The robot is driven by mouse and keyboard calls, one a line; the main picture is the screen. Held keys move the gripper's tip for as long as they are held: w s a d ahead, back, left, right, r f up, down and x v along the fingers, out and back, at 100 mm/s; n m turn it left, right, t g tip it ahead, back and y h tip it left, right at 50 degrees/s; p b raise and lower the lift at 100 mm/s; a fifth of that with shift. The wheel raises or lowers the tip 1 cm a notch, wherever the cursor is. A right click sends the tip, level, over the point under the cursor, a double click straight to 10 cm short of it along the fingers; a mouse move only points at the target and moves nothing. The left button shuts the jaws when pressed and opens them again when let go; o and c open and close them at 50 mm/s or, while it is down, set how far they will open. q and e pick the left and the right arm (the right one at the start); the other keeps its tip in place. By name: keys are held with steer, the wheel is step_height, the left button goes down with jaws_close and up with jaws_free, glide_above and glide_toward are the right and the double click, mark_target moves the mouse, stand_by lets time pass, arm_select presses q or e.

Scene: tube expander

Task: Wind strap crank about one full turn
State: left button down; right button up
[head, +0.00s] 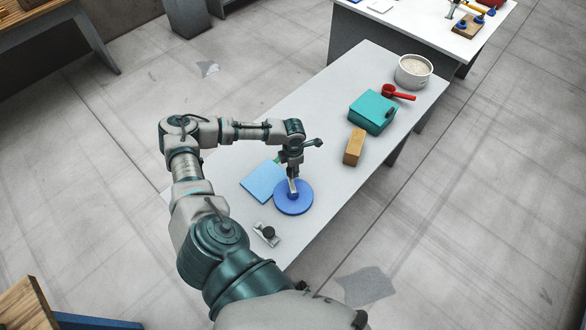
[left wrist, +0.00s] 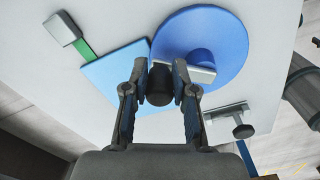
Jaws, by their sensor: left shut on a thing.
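The crank shows as a round blue disc (head: 299,205) with a raised blue hub (left wrist: 201,56), a short grey arm (left wrist: 203,75) and a dark upright handle (left wrist: 159,88). It lies on the white table beside a flat light-blue plate (head: 259,181). A green strap (left wrist: 86,49) runs from the plate to a small grey block (left wrist: 61,28) in the left wrist view. My left gripper (head: 292,180) comes down over the disc from above. Its fingers (left wrist: 160,75) are shut on the dark handle, one on each side. My right gripper is not seen.
A grey bracket with a dark knob (head: 268,233) lies near the disc. Farther along the table (head: 325,120) are a wooden block (head: 354,147), a teal box (head: 371,112), a red scoop (head: 397,93) and a white pot (head: 413,73). The table's right side is clear near the disc.

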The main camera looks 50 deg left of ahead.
arm_select(q)
steer(key=c, duration=1.1)
jaws_free()
steer(key=shift+s+f, duration=0.2)
steer(key=shift+f, duration=0.05)
steer(key=shift+c, duration=0.2)
steer(key=shift+o, duration=1.1)
steer(key=shift+w, duration=0.15)
step_height(320, 180, up, 12)
steer(key=shift+w+a, duration=0.1)
